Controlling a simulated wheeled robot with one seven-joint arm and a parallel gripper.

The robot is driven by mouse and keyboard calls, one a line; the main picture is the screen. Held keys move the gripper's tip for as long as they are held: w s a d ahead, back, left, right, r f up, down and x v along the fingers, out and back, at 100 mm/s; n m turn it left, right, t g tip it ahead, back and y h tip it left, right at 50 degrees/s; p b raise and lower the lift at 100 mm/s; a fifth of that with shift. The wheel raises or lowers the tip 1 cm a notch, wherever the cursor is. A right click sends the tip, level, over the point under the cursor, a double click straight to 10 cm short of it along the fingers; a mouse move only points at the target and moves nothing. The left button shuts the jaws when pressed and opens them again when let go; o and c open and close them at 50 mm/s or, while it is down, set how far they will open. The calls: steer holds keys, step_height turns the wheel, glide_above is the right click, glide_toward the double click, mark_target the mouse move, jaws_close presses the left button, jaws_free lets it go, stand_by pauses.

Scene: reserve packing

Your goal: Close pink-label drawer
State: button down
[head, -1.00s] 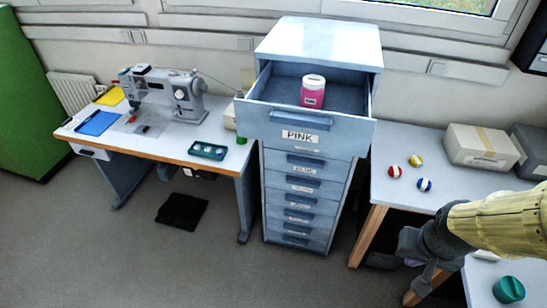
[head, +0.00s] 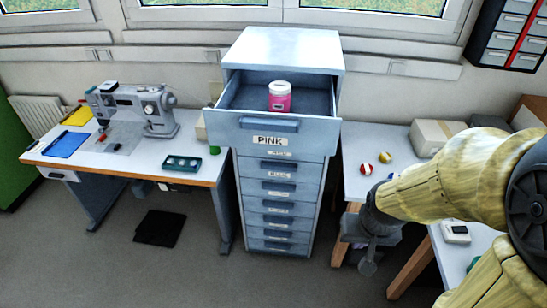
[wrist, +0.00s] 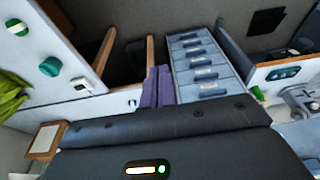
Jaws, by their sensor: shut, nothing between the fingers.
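The pink-label drawer (head: 270,136) is the top drawer of a blue-grey cabinet (head: 285,50) and is pulled out in the head view. A pink jar with a white lid (head: 279,97) stands upright inside it. The lower drawers look closed, and they also show in the wrist view (wrist: 198,62). My gripper (head: 368,262) is to the right of the cabinet, lower than the open drawer and apart from it. Its fingers also show in the wrist view (wrist: 157,84), shut and empty. The open drawer is not clearly visible in the wrist view.
A sewing table (head: 200,180) with a sewing machine (head: 140,108) stands left of the cabinet. A side table (head: 365,153) on the right holds small balls (head: 385,157) and a box (head: 432,137). A dark mat (head: 160,228) lies on the floor. The floor before the cabinet is clear.

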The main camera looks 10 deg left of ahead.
steer(key=w+a+f+m+t, duration=0.4)
steer(key=w+a+m+t, duration=0.3)
steer(key=w+a+m, duration=0.55)
steer(key=a+r+m+t+p, duration=0.1)
steer(key=a+r+m+t, duration=0.2)
steer(key=a+m+t, duration=0.2)
steer(key=a+t, duration=0.3)
steer(key=a, duration=0.1)
steer(key=shift+w+a+m+h, duration=0.2)
steer(key=shift+a+m+h, duration=0.05)
steer(key=shift+m+h, duration=0.1)
